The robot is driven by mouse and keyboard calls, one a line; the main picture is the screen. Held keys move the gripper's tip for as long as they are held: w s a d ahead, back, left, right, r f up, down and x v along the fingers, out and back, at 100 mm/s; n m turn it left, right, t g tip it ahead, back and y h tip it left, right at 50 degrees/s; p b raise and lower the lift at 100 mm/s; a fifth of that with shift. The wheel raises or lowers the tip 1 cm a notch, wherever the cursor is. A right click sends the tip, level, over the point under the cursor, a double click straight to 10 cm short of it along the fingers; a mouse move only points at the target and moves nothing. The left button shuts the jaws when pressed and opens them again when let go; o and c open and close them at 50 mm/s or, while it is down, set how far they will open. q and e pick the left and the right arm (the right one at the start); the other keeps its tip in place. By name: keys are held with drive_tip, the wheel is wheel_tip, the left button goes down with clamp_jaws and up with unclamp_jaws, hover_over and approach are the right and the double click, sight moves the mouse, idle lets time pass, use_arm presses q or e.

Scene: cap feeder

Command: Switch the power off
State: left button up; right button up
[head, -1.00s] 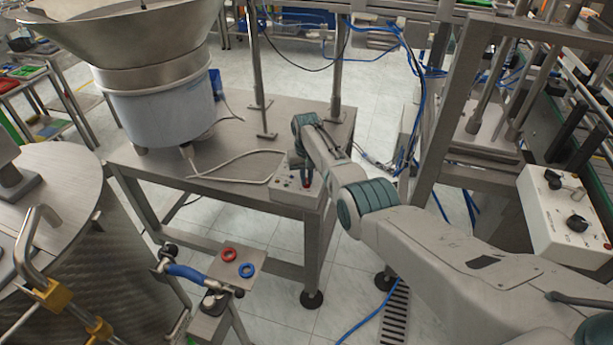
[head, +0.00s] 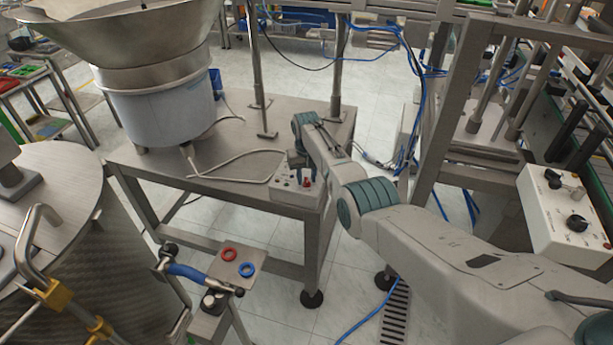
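A small grey control box (head: 295,197) sits at the front right corner of the steel table. A red control (head: 306,182) shows on its top, with small dark knobs or buttons to its left. I cannot read which position the power control is in. My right arm reaches in from the right, and its gripper (head: 299,168) points down just behind and above the red control. The fingers are small, dark and partly hidden by the wrist, so I cannot tell whether they are open or touch the box. My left gripper is not in view.
A large metal bowl feeder (head: 155,85) stands on the steel table (head: 235,135), with a pale cable (head: 235,155) on the tabletop. A stand with red and blue rings (head: 238,262) is in front. A white control box (head: 565,215) is at the right.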

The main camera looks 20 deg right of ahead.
sight(307, 180)
wheel_tip(307, 180, up, 11)
drive_tip(key=shift+b, duration=0.3)
drive_tip(key=shift+f, duration=0.1)
